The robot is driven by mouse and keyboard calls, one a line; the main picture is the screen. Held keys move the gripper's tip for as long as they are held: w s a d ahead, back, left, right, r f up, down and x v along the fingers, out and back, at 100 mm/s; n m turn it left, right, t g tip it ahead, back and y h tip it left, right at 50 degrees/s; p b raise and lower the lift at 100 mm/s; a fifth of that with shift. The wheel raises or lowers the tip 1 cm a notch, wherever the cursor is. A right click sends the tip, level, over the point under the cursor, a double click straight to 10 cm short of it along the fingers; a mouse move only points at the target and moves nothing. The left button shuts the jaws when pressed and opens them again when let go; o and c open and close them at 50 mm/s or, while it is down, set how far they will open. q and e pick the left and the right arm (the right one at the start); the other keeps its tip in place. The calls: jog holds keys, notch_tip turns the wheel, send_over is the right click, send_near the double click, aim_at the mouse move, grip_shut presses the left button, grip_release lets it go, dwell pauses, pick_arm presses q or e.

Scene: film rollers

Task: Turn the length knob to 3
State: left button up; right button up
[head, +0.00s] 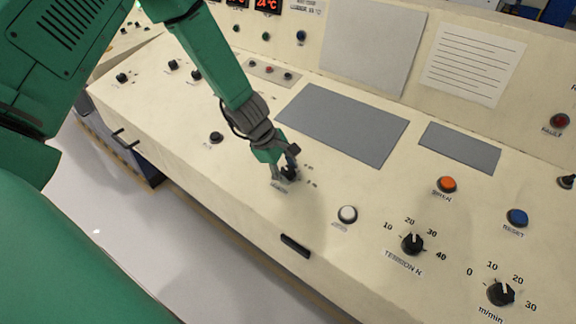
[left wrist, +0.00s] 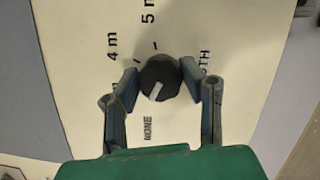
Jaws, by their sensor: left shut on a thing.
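The length knob (left wrist: 160,78) is black and round with a white pointer line. In the left wrist view the line points down and slightly left, toward the printed word NONE. The labels 4 m and 5 m stand above it; another label at left is mostly hidden by a finger. My left gripper (head: 285,174) reaches down to the panel in the head view and mostly hides the knob there. In the left wrist view its two fingers (left wrist: 160,80) are shut on the knob from both sides. My right gripper is not in view.
A white button (head: 347,214) sits right of my left gripper, and a black knob (head: 216,137) sits left of it. The tension knob (head: 412,243) and m/min knob (head: 501,293) are farther right. A grey plate (head: 345,124) lies behind. The console's front edge has a dark handle (head: 295,245).

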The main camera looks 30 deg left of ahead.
pick_arm(q)
jog(key=shift+w+a+r+m+g+p, duration=0.1)
jog(key=shift+m+g+p, duration=0.05)
jog(key=shift+m+p, duration=0.25)
jog(key=shift+a+r+m+g+p, duration=0.15)
jog(key=shift+m+p, duration=0.15)
jog(key=shift+m, duration=0.2)
jog(key=shift+d+f+m+p, duration=0.15)
jog(key=shift+m+p, duration=0.25)
jog(key=shift+m, duration=0.5)
jog(key=shift+m+g+p, duration=0.3)
jog(key=shift+m+g, duration=0.3)
jog(key=shift+m, duration=0.5)
jog(key=shift+w+m+y, duration=0.1)
jog(key=shift+m+y, duration=0.2)
jog(key=shift+m, duration=0.9)
jog(key=o, duration=1.1)
jog(key=shift+c, duration=0.2)
jog(key=shift+o, duration=0.4)
jog(key=shift+f+g, duration=0.1)
jog(key=shift+g, duration=0.2)
